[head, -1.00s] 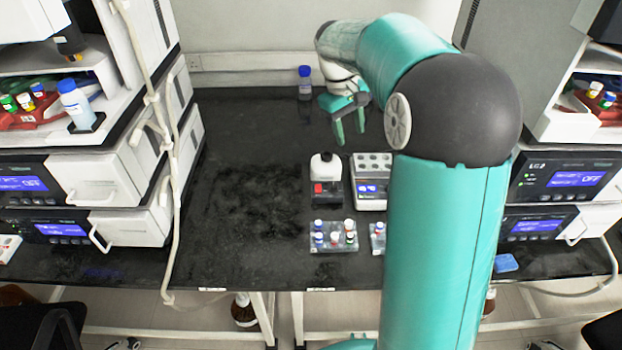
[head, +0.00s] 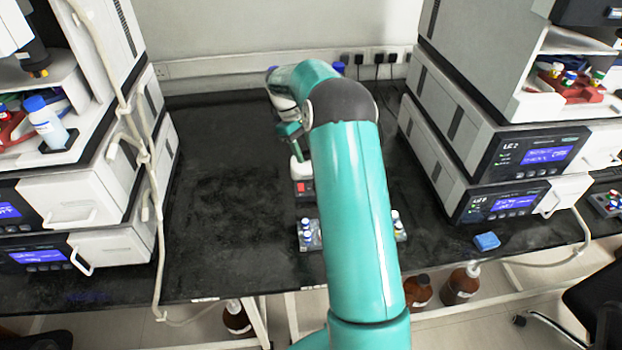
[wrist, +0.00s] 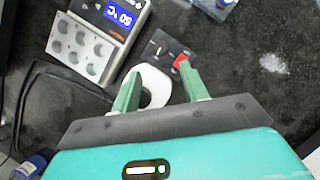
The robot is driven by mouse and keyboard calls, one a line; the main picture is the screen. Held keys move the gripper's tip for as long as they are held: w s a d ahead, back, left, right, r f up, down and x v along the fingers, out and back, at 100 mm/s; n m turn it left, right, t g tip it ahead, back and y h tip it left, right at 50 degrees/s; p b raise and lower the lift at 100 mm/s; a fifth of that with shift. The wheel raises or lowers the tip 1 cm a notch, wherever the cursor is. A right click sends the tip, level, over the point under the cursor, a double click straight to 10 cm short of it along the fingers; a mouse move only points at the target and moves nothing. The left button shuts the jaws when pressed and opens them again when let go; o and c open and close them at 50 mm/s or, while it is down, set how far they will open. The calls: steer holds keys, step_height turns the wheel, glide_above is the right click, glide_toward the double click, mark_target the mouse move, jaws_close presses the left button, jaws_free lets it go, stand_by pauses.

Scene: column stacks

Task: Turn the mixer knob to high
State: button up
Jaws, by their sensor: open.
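The mixer has a white top (head: 299,171) and a dark front with a red part (head: 304,187) in the head view. In the wrist view its round white top (wrist: 156,86) lies between and under my fingers. Its dark front panel (wrist: 165,44) lies beyond, with a small pale mark and the red part (wrist: 180,62) by the right fingertip. I cannot tell the knob's setting. My gripper (wrist: 159,70) is open and empty, its green fingers above the mixer; contact cannot be told. In the head view my arm partly hides the mixer.
A heating block (wrist: 82,47) with a lit "50 °C" display stands left of the mixer in the wrist view. A vial rack (head: 309,236) stands in front of the mixer. Instrument stacks (head: 500,150) flank the bench. The bench's left middle (head: 220,200) is clear.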

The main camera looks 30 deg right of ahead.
steer(key=x, duration=1)
steer(key=shift+s+f, duration=0.1)
steer(key=shift+f, duration=0.2)
jaws_close()
